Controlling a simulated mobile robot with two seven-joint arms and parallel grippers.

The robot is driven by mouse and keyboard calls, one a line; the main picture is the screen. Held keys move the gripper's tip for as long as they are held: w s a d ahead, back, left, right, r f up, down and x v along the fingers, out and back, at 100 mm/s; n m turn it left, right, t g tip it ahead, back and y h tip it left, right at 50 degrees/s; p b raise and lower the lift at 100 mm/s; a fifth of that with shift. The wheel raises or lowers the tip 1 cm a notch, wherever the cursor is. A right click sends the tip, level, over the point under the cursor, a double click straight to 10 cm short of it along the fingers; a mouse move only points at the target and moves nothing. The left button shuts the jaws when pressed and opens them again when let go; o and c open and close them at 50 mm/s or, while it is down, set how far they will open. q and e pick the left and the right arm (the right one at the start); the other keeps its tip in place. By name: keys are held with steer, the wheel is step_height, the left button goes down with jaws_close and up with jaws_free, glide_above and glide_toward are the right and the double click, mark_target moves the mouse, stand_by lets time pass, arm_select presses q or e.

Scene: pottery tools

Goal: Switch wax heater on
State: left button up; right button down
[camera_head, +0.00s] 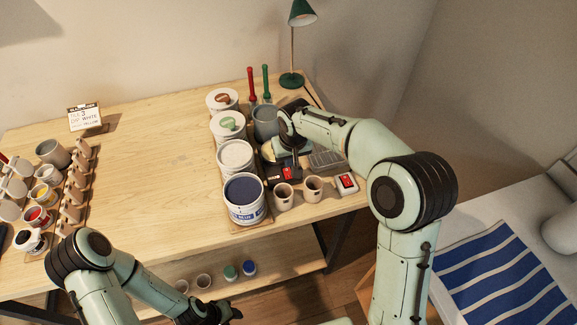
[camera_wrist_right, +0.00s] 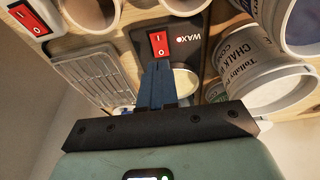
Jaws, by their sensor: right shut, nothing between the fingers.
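The wax heater (camera_head: 293,179) is a dark box near the table's right front, with a red rocker switch (camera_head: 287,172) on its front panel. In the right wrist view the red switch (camera_wrist_right: 159,44) sits beside white "WAX" lettering on the dark panel (camera_wrist_right: 190,50). A pale round pan partly shows behind my fingers. My right gripper (camera_wrist_right: 158,65) is shut and empty, its blue-grey fingertips just below the switch in the picture; I cannot tell whether they touch it. Which way the rocker is tipped is unclear. My left gripper (camera_head: 225,312) is low, at the bottom of the head view.
A white box with another red switch (camera_head: 347,183) stands right of the heater. Two small cups (camera_head: 284,195) stand in front. Large glaze buckets (camera_head: 245,200) line the left. A metal grid tray (camera_head: 327,160) lies behind right. The table's middle is clear.

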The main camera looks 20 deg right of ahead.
arm_select(q)
steer(key=shift+s+f+b, duration=0.35)
steer(key=shift+s+f, duration=0.25)
steer(key=shift+f, duration=0.05)
arm_select(e)
steer(key=s+v, duration=0.2)
steer(key=v, duration=0.6)
arm_select(q)
steer(key=shift+s, duration=0.1)
arm_select(e)
steer(key=shift+s+d, duration=0.1)
steer(key=shift+s, duration=0.05)
